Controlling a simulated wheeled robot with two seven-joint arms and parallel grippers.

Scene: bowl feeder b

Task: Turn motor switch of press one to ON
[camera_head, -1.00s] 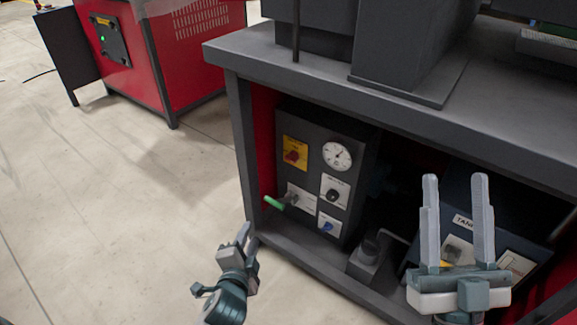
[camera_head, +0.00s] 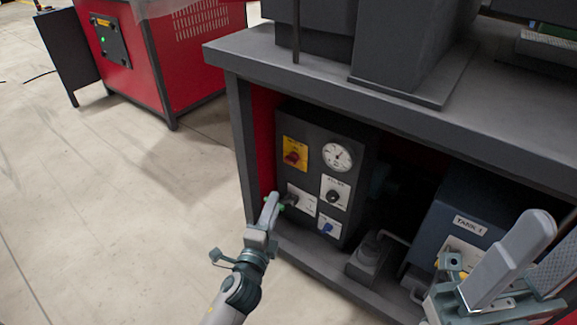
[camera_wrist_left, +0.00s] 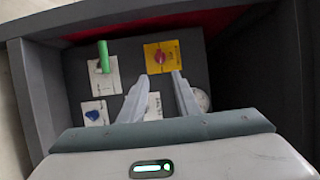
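The dark control panel (camera_head: 312,133) stands under the press table. A red knob (camera_head: 292,157) on a yellow plate (camera_head: 295,143) is at its upper left; the label is too small to read. A lever with a green handle (camera_head: 281,207) is below it, partly hidden by my left gripper (camera_head: 273,204). In the left wrist view my left gripper's fingers (camera_wrist_left: 161,88) are spread and empty. The red knob (camera_wrist_left: 160,56) shows just beyond them, and the green handle (camera_wrist_left: 104,56) is to their left. My right gripper (camera_head: 540,245) is open and empty at lower right.
The panel also has a round gauge (camera_head: 337,157), a black knob (camera_head: 334,196) and a blue knob (camera_head: 328,227). A blue tank box (camera_head: 475,205) stands to the right. The table edge (camera_head: 400,120) overhangs the panel. The floor at left is clear.

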